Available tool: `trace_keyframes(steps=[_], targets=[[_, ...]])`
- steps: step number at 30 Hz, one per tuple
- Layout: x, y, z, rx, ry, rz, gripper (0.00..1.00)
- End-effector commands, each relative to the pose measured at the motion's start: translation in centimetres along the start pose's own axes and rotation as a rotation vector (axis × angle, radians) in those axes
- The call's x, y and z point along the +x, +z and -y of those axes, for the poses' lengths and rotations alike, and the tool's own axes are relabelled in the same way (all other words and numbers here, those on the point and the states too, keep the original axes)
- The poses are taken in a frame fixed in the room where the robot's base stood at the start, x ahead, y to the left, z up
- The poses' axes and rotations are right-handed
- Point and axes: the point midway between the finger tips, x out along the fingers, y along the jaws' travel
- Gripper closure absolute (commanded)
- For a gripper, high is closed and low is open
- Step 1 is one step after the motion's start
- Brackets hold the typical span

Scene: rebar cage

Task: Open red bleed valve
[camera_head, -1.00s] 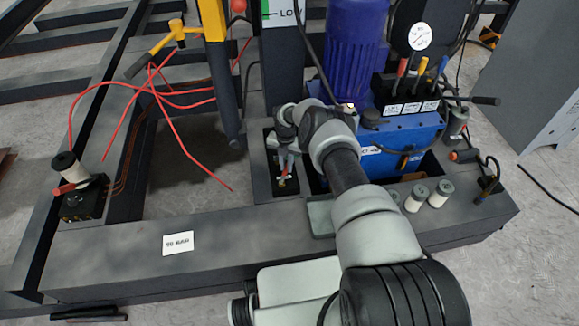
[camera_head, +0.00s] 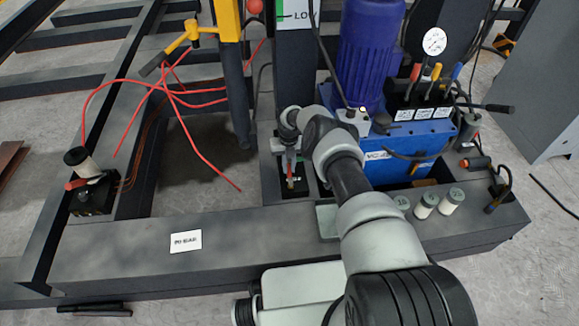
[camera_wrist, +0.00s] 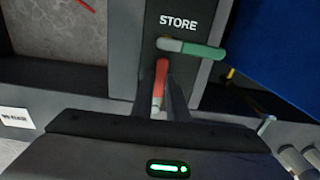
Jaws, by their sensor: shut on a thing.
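The red bleed valve's handle (camera_wrist: 161,72) stands between the two dark fingers of my gripper (camera_wrist: 160,92) in the wrist view. The gripper is shut on this handle. The fingers hide part of it, and a pale metal part shows at its lower end. A green-handled valve (camera_wrist: 200,50) lies just above it, pointing right, below the "STORE" label (camera_wrist: 178,21). In the head view my gripper (camera_head: 290,168) reaches down into a dark recess (camera_head: 297,192) left of the blue power unit. A little red shows at the fingers there.
The blue tank (camera_head: 395,160) with its motor (camera_head: 368,55) and coloured levers (camera_head: 427,75) stands right of my gripper. A yellow post (camera_head: 228,22) and loose red hoses (camera_head: 205,155) are on the left. Another red-levered block (camera_head: 92,195) stands at far left.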

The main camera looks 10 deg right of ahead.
Motion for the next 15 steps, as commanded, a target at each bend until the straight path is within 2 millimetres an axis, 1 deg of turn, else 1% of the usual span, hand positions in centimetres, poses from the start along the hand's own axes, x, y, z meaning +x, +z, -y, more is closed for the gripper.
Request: trace_keyframes(steps=[9,10,12,13,15], targets=[[0.00,-0.06,-0.09,-0.006,0.000,-0.002,1.00],[0.00,-0.06,-0.09,-0.006,0.000,-0.002,0.85],[0.00,-0.05,-0.09,-0.006,0.000,-0.002,0.73],[0.00,-0.05,-0.09,-0.005,0.000,-0.001,0.68],[0.00,-0.04,-0.08,-0.005,0.000,-0.001,0.67]])
